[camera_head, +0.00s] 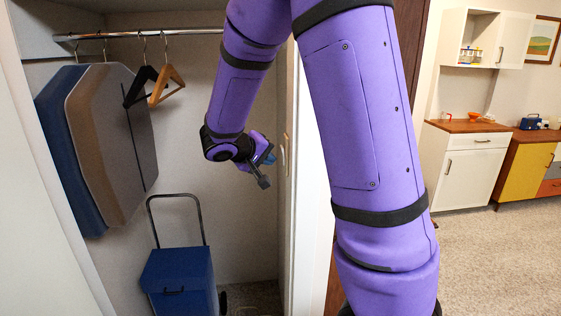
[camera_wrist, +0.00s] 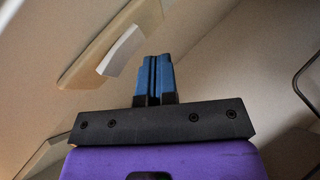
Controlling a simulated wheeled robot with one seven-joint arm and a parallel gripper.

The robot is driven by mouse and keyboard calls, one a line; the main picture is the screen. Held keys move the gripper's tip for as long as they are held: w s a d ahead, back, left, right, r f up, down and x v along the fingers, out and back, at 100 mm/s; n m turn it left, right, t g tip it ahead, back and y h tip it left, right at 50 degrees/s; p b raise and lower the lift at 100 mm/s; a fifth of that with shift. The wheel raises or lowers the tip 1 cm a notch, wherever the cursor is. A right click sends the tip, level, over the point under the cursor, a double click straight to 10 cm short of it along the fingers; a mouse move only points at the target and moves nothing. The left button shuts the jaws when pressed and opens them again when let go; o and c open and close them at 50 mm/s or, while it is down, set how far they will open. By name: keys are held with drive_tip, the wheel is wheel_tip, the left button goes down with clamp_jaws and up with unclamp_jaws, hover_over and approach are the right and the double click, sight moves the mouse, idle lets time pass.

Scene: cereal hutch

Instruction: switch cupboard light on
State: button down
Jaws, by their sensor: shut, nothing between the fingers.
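The light switch shows in the wrist view as a long tan plate (camera_wrist: 92,62) with a white rocker (camera_wrist: 122,51) standing out from it. In the head view, the white rocker (camera_head: 281,156) is on the inner right side of the cupboard, just right of my gripper. My gripper (camera_head: 270,159) is inside the cupboard opening. Its blue fingers (camera_wrist: 154,75) are shut together with nothing between them. In the wrist view the fingertips are close beside the rocker's right side; I cannot tell whether they touch. No lamp shows in either view.
A rail (camera_head: 140,34) with hangers (camera_head: 166,84) and large flat hanging pieces (camera_head: 105,140) fill the cupboard's left. A blue trolley (camera_head: 178,281) stands on its floor. White cabinets (camera_head: 470,165) stand outside at right, beyond clear carpet.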

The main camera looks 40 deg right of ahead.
drive_tip(key=shift+w+a, duration=0.2)
drive_tip(key=shift+a, duration=0.05)
drive_tip(key=w+a, duration=0.1)
drive_tip(key=a, duration=0.1)
drive_tip(key=w+a, duration=0.1)
drive_tip(key=a, duration=0.1)
drive_tip(key=shift+w+r, duration=0.35)
idle(0.3)
idle(0.5)
drive_tip(key=s+a+r+n+t+y, duration=0.1)
drive_tip(key=s+a+r+y, duration=0.2)
drive_tip(key=s, duration=0.6)
drive_tip(key=s+a+r+n+t+y, duration=0.1)
drive_tip(key=s+a+r+y, duration=0.2)
drive_tip(key=s, duration=0.6)
drive_tip(key=s+a+r+n+t+y, duration=0.1)
drive_tip(key=s+a+r+y, duration=0.2)
drive_tip(key=s, duration=0.6)
drive_tip(key=a+y, duration=0.2)
drive_tip(key=shift+s+a+r+t+y, duration=0.3)
drive_tip(key=shift+s+t+y, duration=0.05)
drive_tip(key=shift+t+y, duration=0.05)
